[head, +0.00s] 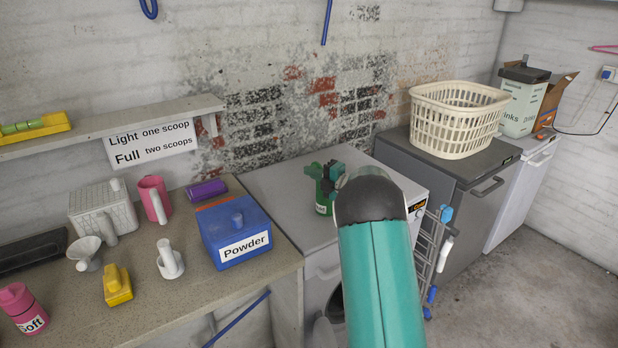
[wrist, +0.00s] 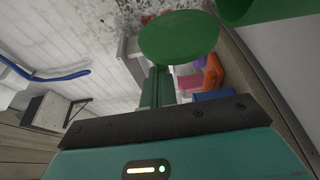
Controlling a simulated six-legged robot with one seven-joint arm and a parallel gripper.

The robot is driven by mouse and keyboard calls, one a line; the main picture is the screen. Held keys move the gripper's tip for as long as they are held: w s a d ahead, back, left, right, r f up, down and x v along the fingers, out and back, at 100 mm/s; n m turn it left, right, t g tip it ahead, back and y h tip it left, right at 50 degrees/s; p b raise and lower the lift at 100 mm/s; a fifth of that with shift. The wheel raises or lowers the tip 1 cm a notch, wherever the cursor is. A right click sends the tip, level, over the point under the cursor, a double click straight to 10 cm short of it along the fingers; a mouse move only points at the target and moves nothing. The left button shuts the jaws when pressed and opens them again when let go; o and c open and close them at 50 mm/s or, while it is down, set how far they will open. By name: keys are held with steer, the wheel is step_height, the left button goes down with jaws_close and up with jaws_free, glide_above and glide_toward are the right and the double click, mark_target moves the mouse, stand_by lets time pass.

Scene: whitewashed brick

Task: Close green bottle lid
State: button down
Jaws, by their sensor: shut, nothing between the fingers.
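The green bottle (head: 321,203) stands on the grey top of a machine in the head view, partly hidden by my arm. Its green lid (head: 313,170) shows at the top left of the bottle, apparently raised. In the wrist view the lid is a round green disc (wrist: 180,38), and part of the bottle (wrist: 265,8) is at the top right edge. My gripper (head: 334,172) is just right of the lid in the head view. Its fingers (wrist: 157,88) are shut and empty, close to the disc's lower edge. I cannot tell whether they touch it.
A blue Powder box (head: 235,236) stands on the counter to the left, beside a purple item (head: 206,189) and a pink cup (head: 154,199). A white basket (head: 457,118) sits on the grey machine to the right. The machine top left of the bottle is clear.

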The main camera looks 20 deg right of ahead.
steer(key=w+d+f+m+t+h, duration=0.2)
steer(key=d+m, duration=0.8)
steer(key=m, duration=1.2)
steer(key=shift+f+t+h, duration=0.15)
steer(key=shift+t+h, duration=1.25)
steer(key=shift+t, duration=0.5)
